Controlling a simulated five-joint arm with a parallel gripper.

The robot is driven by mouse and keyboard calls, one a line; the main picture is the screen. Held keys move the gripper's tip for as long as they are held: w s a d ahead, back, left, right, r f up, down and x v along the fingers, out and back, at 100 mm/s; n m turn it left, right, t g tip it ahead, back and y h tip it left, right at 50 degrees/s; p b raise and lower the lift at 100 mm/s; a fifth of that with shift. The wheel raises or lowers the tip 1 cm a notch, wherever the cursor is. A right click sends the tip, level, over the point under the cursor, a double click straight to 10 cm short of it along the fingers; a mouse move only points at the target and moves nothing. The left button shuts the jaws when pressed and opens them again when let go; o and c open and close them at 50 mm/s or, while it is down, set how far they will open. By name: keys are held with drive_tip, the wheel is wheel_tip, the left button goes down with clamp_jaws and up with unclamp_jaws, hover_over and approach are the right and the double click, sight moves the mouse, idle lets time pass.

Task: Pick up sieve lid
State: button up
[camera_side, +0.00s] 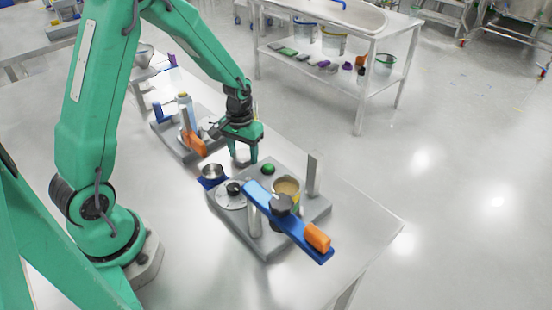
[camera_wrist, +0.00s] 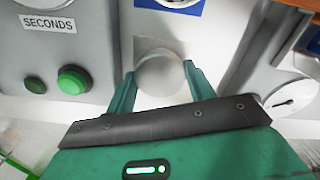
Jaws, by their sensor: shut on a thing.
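My gripper (camera_side: 243,162) is low over the bench, between two grey machines. In the wrist view my gripper (camera_wrist: 159,70) has its two green fingers on either side of a round, pale metal piece (camera_wrist: 161,77), which looks like the sieve lid.
The near grey machine (camera_side: 268,246) has a blue lever (camera_side: 301,238) with an orange grip, a cup of tan material (camera_side: 287,186) and a green button (camera_side: 268,169). A metal cup (camera_side: 213,171) stands on a blue pad left of my gripper. Another machine (camera_side: 170,141) is behind.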

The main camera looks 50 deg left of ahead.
sight(244, 156)
drive_tip(key=shift+r, duration=0.45)
drive_tip(key=r, duration=0.3)
drive_tip(key=shift+s+d, duration=0.1)
drive_tip(key=shift+d, duration=0.3)
drive_tip(key=s+d+r, duration=0.3)
drive_tip(key=d+r, duration=0.3)
drive_tip(key=d, duration=0.4)
drive_tip(key=shift+s+r, duration=0.25)
drive_tip(key=shift+s, duration=0.15)
drive_tip(key=shift+d, duration=0.1)
